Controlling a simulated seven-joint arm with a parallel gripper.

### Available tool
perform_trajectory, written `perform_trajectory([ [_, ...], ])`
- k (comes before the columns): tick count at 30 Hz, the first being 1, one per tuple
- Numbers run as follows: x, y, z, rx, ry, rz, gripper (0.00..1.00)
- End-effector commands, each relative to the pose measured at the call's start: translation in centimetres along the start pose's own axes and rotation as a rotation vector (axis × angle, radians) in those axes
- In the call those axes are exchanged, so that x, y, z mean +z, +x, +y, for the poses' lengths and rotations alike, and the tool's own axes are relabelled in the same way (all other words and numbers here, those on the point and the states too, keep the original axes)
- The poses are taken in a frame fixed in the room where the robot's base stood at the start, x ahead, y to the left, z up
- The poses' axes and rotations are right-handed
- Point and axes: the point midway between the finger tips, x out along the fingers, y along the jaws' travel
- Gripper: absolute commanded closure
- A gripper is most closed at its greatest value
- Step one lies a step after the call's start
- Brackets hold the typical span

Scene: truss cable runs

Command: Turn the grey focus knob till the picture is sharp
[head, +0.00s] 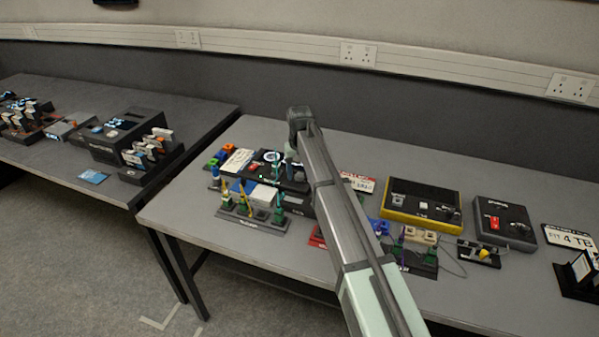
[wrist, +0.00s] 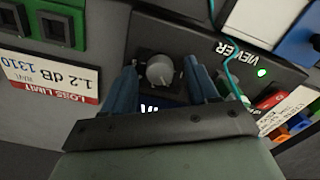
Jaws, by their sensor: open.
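The grey focus knob (wrist: 160,72) sits on a dark square mount on the black box labelled VIEWER (wrist: 285,60). In the wrist view the two blue fingers of my gripper (wrist: 163,80) stand on either side of the knob, with gaps between them and it. My gripper is open. In the head view the viewer box (head: 258,157) has a small round lit screen (head: 272,157), too small to judge for sharpness. My arm hides the knob there.
A loss limit label (wrist: 60,77) and green sockets (wrist: 57,28) lie left of the knob. A thin teal cable (wrist: 231,70) runs close to the right finger. A rack of coloured connectors (head: 250,215) stands in front of the viewer.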

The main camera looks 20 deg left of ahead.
Motion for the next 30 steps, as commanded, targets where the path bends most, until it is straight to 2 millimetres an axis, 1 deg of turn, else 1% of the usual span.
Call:
perform_trajectory([
  [4, 0.0, -0.5, 0.0, 0.0, 0.0, 0.0, 0.41],
  [8, -0.1, -2.0, 0.0, 0.0, 0.0, 0.001, 0.41],
  [18, -0.1, -8.7, 0.0, 0.0, 0.0, 0.003, 0.41],
  [21, -0.1, -10.3, 0.0, 0.0, 0.0, 0.002, 0.41],
  [24, -0.1, -11.8, 0.0, 0.0, 0.0, 0.001, 0.41],
  [30, -0.1, -13.4, 0.0, 0.0, 0.0, 0.001, 0.41],
])
